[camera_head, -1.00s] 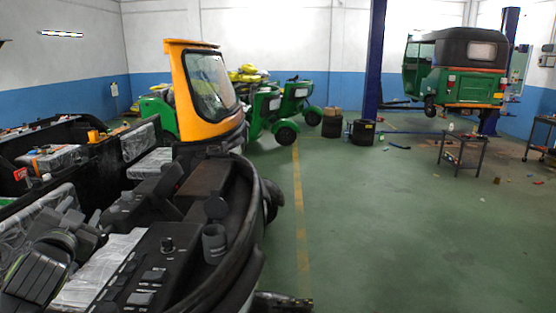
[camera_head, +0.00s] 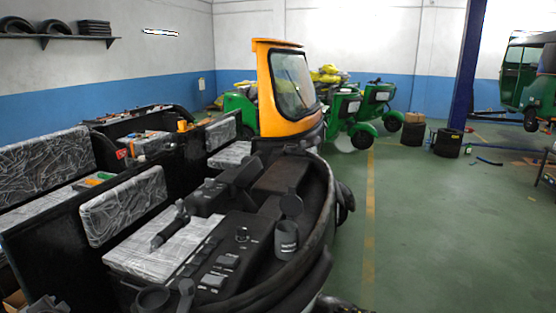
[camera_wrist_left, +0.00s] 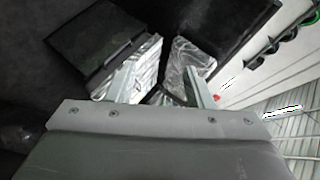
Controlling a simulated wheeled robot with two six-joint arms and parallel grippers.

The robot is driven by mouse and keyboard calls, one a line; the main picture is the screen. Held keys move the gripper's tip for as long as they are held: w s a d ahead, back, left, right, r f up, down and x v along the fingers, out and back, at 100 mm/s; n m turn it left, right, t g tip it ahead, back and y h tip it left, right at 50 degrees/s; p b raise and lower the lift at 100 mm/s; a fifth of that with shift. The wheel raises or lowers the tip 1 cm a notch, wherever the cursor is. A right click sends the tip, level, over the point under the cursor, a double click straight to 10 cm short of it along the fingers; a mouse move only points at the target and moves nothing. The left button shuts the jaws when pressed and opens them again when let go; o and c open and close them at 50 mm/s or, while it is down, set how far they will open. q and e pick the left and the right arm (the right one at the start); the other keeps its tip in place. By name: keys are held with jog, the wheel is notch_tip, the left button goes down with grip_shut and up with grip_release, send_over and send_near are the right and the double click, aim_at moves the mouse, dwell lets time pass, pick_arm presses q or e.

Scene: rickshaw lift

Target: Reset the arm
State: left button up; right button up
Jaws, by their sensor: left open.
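In the left wrist view, my left gripper (camera_wrist_left: 162,90) has its two pale fingers apart, with nothing held between them. Beyond the fingertips are silver plastic-wrapped pads (camera_wrist_left: 188,65) and a dark box-like panel (camera_wrist_left: 95,40). In the head view I cannot clearly make out my left gripper. The black rickshaw body (camera_head: 262,235) fills the lower middle of the head view, with a knobbed control panel and a cup-shaped holder (camera_head: 286,240). My right gripper does not show clearly in either view.
A yellow rickshaw front with windscreen (camera_head: 290,90) stands behind the black body. More bodies with wrapped seats (camera_head: 122,205) crowd the left. Green rickshaw parts (camera_head: 345,105) and dark tyres (camera_head: 447,143) are farther back. Green floor (camera_head: 450,240) on the right is open, near a blue post (camera_head: 468,65).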

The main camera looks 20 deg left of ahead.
pick_arm(q)
jog(key=s+a+f+g, duration=0.2)
jog(key=s+a+f, duration=0.2)
jog(key=s, duration=0.7)
jog(key=s+a+f+g, duration=0.2)
jog(key=s+a+f, duration=0.15)
jog(key=s, duration=0.75)
jog(key=s+a+f+g, duration=0.2)
jog(key=s+a+f, duration=0.15)
jog(key=s, duration=0.65)
jog(key=s+d+f+n+h, duration=0.2)
jog(key=s+d+f+h, duration=0.1)
jog(key=d+f, duration=1.85)
jog(key=d+f+n+h, duration=0.1)
jog(key=d+f, duration=0.3)
jog(key=d, duration=1.3)
jog(key=s+d+f+n+h, duration=0.1)
jog(key=d+f+h, duration=0.3)
jog(key=d, duration=1.4)
jog(key=shift+f+g, duration=0.4)
jog(key=shift+f, duration=0.25)
